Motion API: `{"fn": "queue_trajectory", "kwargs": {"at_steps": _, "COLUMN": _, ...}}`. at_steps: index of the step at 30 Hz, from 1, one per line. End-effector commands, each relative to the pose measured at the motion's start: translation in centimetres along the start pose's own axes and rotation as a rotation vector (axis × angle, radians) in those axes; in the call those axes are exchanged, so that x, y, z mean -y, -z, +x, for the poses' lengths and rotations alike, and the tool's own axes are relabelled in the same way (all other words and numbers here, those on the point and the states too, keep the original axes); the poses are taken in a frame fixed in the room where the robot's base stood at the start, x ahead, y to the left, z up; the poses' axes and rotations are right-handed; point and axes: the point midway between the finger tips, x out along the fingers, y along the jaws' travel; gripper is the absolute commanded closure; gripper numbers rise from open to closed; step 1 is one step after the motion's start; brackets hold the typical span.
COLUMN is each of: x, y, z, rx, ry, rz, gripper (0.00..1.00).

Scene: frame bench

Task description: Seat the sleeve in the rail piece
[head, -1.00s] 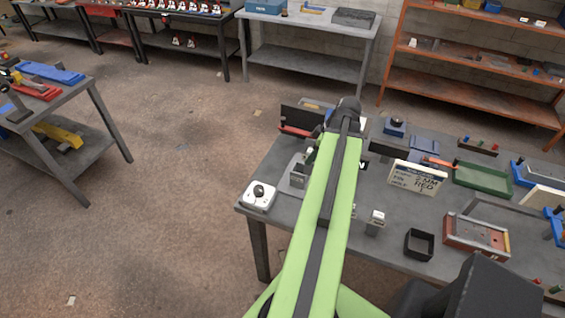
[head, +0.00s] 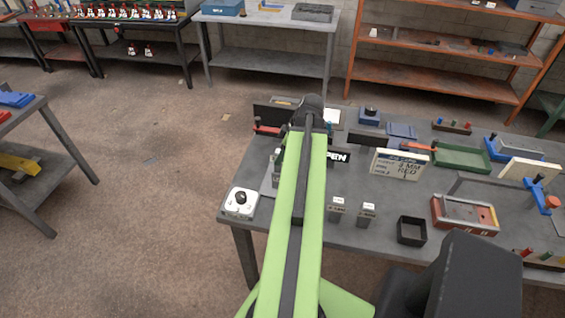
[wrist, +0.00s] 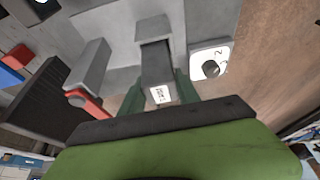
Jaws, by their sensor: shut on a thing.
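In the wrist view my gripper (wrist: 160,90) is shut on a grey block with a white label (wrist: 160,94), probably the sleeve. Its dark body sits between the two greenish fingers. Just beyond it is a pale grey block (wrist: 153,28) on a light grey plate (wrist: 115,20), possibly the rail piece; I cannot tell whether the two touch. In the head view my arm's end covers most of the gripper and the held block. A small grey upright piece (head: 275,178) shows left of the arm on the bench.
A white box with a black knob (head: 240,202) stands at the bench's left corner, also in the wrist view (wrist: 212,62). Two labelled grey blocks (head: 337,208) (head: 367,213) and a black open box (head: 411,230) stand right of my arm. A lettered sign (head: 398,164) stands behind them.

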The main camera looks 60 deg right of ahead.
Motion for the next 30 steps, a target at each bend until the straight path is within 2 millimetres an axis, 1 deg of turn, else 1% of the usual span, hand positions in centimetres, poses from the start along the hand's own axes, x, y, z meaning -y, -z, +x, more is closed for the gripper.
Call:
{"fn": "queue_trajectory", "kwargs": {"at_steps": 1, "x": 0.0, "y": -0.4, "z": 1.2, "rx": 0.000, "ry": 0.000, "rz": -0.001, "gripper": 1.00}}
{"fn": "queue_trajectory", "kwargs": {"at_steps": 3, "x": 0.1, "y": -0.8, "z": 2.4, "rx": -0.001, "ry": 0.001, "rz": -0.002, "gripper": 1.00}}
{"fn": "queue_trajectory", "kwargs": {"at_steps": 5, "x": 0.1, "y": -1.1, "z": 3.3, "rx": -0.001, "ry": 0.001, "rz": -0.003, "gripper": 1.00}}
{"fn": "queue_trajectory", "kwargs": {"at_steps": 7, "x": 0.1, "y": -1.2, "z": 3.5, "rx": -0.001, "ry": 0.001, "rz": -0.003, "gripper": 1.00}}
{"fn": "queue_trajectory", "kwargs": {"at_steps": 12, "x": 0.1, "y": -0.9, "z": 3.1, "rx": -0.002, "ry": 0.002, "rz": -0.004, "gripper": 1.00}}
{"fn": "queue_trajectory", "kwargs": {"at_steps": 13, "x": 0.1, "y": -0.9, "z": 3.1, "rx": -0.002, "ry": 0.002, "rz": -0.004, "gripper": 0.58}}
{"fn": "queue_trajectory", "kwargs": {"at_steps": 17, "x": 0.1, "y": -1.0, "z": 3.1, "rx": -0.001, "ry": 0.002, "rz": -0.004, "gripper": 0.41}}
{"fn": "queue_trajectory", "kwargs": {"at_steps": 26, "x": 0.1, "y": -0.9, "z": 3.0, "rx": 0.000, "ry": 0.002, "rz": -0.005, "gripper": 0.40}}
{"fn": "queue_trajectory", "kwargs": {"at_steps": 30, "x": 0.1, "y": -0.8, "z": 2.2, "rx": 0.000, "ry": 0.002, "rz": -0.005, "gripper": 0.40}}
